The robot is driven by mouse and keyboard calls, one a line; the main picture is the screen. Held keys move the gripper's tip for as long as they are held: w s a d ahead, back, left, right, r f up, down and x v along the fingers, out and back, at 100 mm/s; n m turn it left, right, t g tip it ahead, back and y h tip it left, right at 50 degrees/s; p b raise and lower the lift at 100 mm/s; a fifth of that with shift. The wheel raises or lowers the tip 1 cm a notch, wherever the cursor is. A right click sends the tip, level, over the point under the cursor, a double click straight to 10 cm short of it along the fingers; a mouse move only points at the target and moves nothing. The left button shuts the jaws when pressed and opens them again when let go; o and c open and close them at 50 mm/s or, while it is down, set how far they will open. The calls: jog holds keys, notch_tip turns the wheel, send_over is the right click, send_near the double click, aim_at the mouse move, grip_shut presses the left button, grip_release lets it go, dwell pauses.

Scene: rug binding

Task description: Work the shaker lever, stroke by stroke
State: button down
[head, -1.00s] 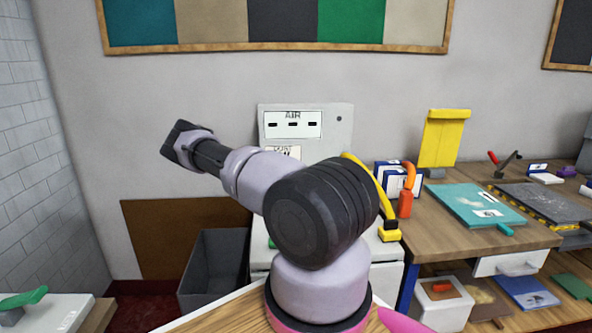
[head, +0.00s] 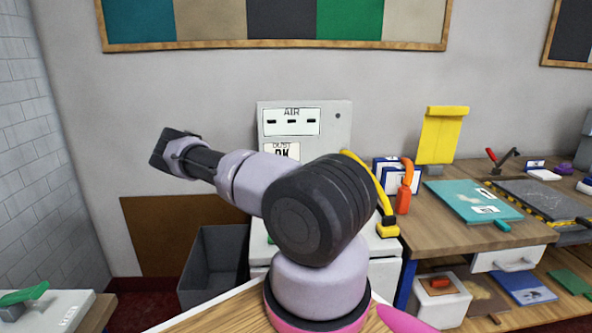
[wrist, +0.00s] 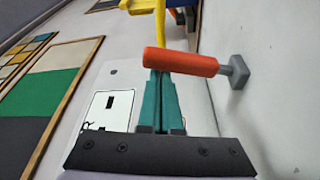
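The shaker lever's orange-red grip (wrist: 180,62) shows in the wrist view, with a grey rod and a grey block (wrist: 238,71) at its right end. My gripper (wrist: 161,74) has teal fingers close together, with nothing seen between them. The grip lies across the fingertips and hides their ends; I cannot tell whether they touch. In the head view I cannot make out the lever or my gripper; my arm covers the middle of the picture. The pale cabinet (head: 343,110) there carries an AIR panel (head: 291,122) and a DUST OK label (head: 281,152).
A grey open bin (head: 215,262) stands left of the cabinet. A yellow hose (head: 368,180) runs down at its right. A wooden bench (head: 440,235) on the right holds an orange-handled tool (head: 405,187) and a teal board (head: 470,201).

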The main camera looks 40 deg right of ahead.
jog(key=shift+s+a+f, duration=0.1)
jog(key=shift+s, duration=0.05)
jog(key=v, duration=1)
jog(key=shift+a, duration=0.35)
dwell(0.3)
jog(key=shift+r+y, duration=0.3)
jog(key=shift+r, duration=0.15)
jog(key=s+a+r+m+t+y, duration=0.1)
jog(key=s+a+r+t+y, duration=0.1)
jog(key=s+a+r+y, duration=0.55)
jog(key=s+a+r+t+y, duration=0.1)
jog(key=s+a+r+y, duration=0.35)
jog(key=r, duration=0.55)
jog(key=s+a+r+m+t+y, duration=0.1)
jog(key=s+a+r+t+y, duration=0.1)
jog(key=s+a+r+y, duration=0.45)
jog(key=s+a+r+n+t+y, duration=0.1)
jog(key=s+a+r+t, duration=0.5)
jog(key=s+a+r, duration=0.6)
jog(key=s+a+n, duration=0.1)
jog(key=s, duration=0.2)
jog(key=shift+s+r+n, duration=0.2)
jog(key=shift+r+n, duration=0.15)
jog(key=shift+n, duration=0.05)
